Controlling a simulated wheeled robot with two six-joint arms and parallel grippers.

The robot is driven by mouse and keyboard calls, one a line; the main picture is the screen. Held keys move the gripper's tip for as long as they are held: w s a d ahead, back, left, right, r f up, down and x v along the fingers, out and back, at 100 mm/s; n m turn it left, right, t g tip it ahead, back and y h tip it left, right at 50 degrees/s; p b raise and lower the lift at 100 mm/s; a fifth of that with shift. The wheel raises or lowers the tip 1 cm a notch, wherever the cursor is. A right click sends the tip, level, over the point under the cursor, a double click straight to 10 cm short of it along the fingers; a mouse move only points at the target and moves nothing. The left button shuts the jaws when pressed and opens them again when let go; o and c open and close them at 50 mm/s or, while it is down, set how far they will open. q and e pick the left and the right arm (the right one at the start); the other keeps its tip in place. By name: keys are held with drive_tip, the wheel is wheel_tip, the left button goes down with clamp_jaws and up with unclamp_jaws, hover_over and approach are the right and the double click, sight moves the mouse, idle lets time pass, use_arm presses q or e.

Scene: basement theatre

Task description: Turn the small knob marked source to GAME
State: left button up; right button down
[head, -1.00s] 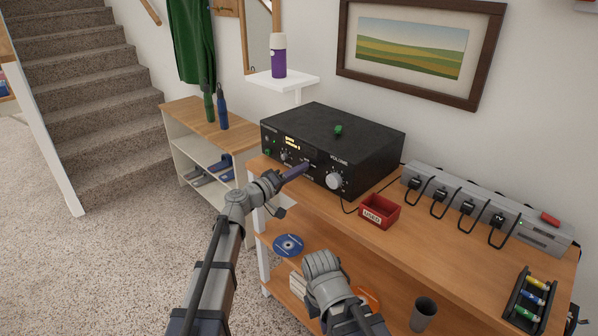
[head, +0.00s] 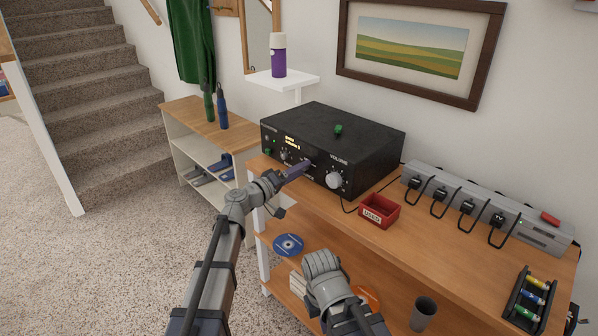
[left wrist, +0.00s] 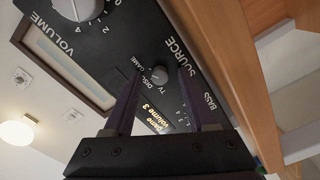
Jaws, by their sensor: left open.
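The black amplifier (head: 335,140) stands on the wooden bench, its front panel carrying dials and a lit display. The small source knob (left wrist: 159,74) is a dark round knob on this panel, with the words TV, DISC and GAME around it. I cannot tell where its pointer stands. My left gripper (left wrist: 158,76) is open, with one dark purple finger on each side of the knob; contact is not clear. In the head view my left gripper (head: 298,170) is at the panel and hides the knob. My right gripper is out of view; only its arm shows.
The large volume knob (head: 333,180) is just right of my left gripper. A red box (head: 379,212) and a grey power strip (head: 485,207) with several plugs are on the bench. A green object (head: 338,129) lies on the amplifier. A low shelf (head: 195,118) stands to the left.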

use_arm(q)
drive_tip(key=v, duration=0.8)
drive_tip(key=shift+d, duration=0.1)
